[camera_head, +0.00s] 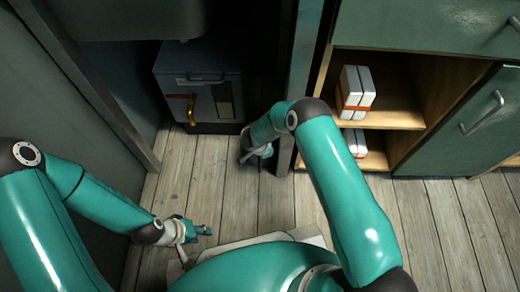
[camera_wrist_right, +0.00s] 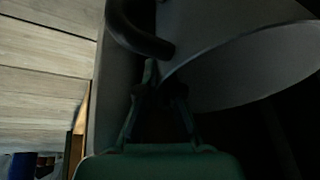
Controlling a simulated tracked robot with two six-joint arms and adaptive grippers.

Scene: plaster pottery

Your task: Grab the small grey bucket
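In the right wrist view, a grey rounded form with a curved rim (camera_wrist_right: 245,50) fills the upper right; it looks like the bucket, seen very close and in shadow. My right gripper (camera_wrist_right: 150,75) points at it, its fingers close together beside the rim. The dark does not show whether they touch or grip it. In the head view, the right gripper (camera_head: 256,155) is low at the dark doorway, partly hidden by its own arm, and no bucket shows clearly there. My left gripper (camera_head: 193,238) is over the plank floor at the lower left, its fingers apart and empty.
A grey cabinet with a handle (camera_head: 200,90) stands behind the doorway. A post (camera_head: 300,80) rises just right of the right gripper. Open wooden shelves (camera_head: 390,110) hold white boxes (camera_head: 356,90). The plank floor (camera_head: 235,195) between the grippers is clear.

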